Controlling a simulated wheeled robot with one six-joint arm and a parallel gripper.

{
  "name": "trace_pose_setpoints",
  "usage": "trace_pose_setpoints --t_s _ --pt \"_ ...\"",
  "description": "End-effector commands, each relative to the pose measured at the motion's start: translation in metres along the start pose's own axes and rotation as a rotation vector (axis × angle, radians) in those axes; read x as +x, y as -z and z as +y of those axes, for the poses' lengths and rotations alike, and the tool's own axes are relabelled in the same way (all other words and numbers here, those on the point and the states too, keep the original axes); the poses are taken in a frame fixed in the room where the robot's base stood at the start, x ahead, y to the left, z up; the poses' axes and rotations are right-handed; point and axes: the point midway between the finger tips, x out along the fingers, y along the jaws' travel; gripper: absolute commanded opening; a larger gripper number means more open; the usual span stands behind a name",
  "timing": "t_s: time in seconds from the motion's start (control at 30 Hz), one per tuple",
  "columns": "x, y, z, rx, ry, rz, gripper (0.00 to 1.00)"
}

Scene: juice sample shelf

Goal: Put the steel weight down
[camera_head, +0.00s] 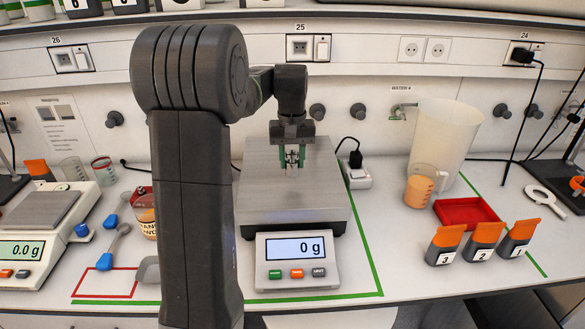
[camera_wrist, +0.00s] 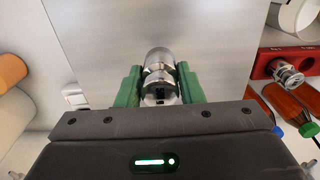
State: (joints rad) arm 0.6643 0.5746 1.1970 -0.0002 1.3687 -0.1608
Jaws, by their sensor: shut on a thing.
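My gripper (camera_head: 292,158) is over the steel pan of the large scale (camera_head: 265,205) in the head view, pointing down. It is shut on the steel weight (camera_head: 294,170), a small shiny cylinder with a knob. In the wrist view the weight (camera_wrist: 158,77) sits between the green fingers of my gripper (camera_wrist: 159,88), with the bare pan (camera_wrist: 215,45) behind it. The scale display (camera_head: 296,248) reads 0 g. I cannot tell whether the weight touches the pan.
A second scale (camera_head: 40,250) reads 0.0 g at the left. Blue scoops (camera_head: 113,245) lie beside it. At the right stand a large beaker (camera_head: 445,135), an orange-filled beaker (camera_head: 420,190), a red tray (camera_head: 467,212) and several numbered containers (camera_head: 482,243). The wrist view shows another weight (camera_wrist: 287,72) in a red holder.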

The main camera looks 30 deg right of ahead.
Motion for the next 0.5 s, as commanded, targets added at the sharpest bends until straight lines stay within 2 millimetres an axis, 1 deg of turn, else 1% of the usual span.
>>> trace_pose_setpoints --t_s 0.1,0.2,0.3,0.5 --pt "0.017 -0.001 0.0 0.0 0.0 -0.004 0.03" --pt "0.028 -0.001 0.0 0.0 0.0 -0.003 0.03" --pt "0.032 0.0 0.0 0.0 0.0 0.0 0.03" --pt "0.033 0.0 0.0 0.0 0.0 0.001 0.03"
